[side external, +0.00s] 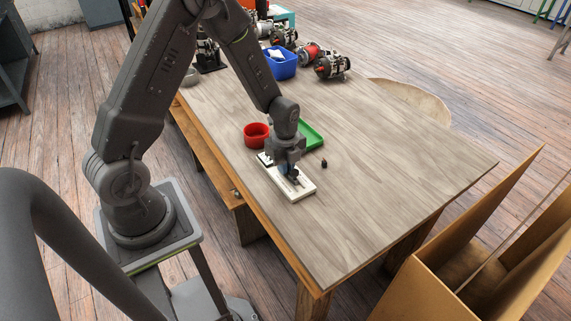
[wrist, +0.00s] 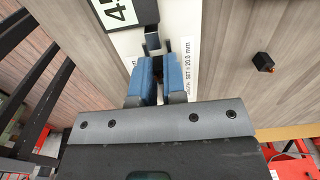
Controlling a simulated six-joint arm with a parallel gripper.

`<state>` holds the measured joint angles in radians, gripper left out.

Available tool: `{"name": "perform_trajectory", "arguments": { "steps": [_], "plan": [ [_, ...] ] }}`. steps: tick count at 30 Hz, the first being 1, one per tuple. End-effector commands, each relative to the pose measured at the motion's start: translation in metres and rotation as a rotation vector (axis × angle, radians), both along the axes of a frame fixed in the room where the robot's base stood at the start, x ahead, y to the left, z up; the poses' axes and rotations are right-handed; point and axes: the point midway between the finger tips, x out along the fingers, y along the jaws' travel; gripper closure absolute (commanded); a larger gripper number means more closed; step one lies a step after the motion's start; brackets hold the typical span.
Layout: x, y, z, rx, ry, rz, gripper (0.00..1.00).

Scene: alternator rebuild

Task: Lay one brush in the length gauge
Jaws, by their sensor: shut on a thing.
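The length gauge is a white board (side external: 303,194) near the table's left edge. In the wrist view its white face (wrist: 192,50) shows printed text and part of a number plate. My gripper (side external: 290,176) points down over the gauge. In the wrist view its blue fingers (wrist: 161,78) are close together over the gauge's dark middle part. They are shut on a small dark piece, apparently a brush, mostly hidden between them. I cannot tell whether it touches the gauge. Another small dark brush (side external: 324,163) stands on the table right of the gauge, also in the wrist view (wrist: 263,62).
A red bowl (side external: 256,134) and a green tray (side external: 311,134) stand just behind the gauge. A blue bin (side external: 281,65) and several alternators (side external: 332,66) are at the far end. The table's right and front are clear. A cardboard box (side external: 440,290) stands beyond the right edge.

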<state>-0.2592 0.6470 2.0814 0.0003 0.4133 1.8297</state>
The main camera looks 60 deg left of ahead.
Motion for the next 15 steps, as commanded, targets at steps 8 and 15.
{"name": "perform_trajectory", "arguments": {
  "steps": [8, 15],
  "plan": [
    [0.0002, 0.0001, -0.0008, 0.000, 0.000, 0.000, 0.70],
    [0.0001, 0.0000, -0.0007, 0.000, 0.000, 0.000, 0.59]
  ]
}}
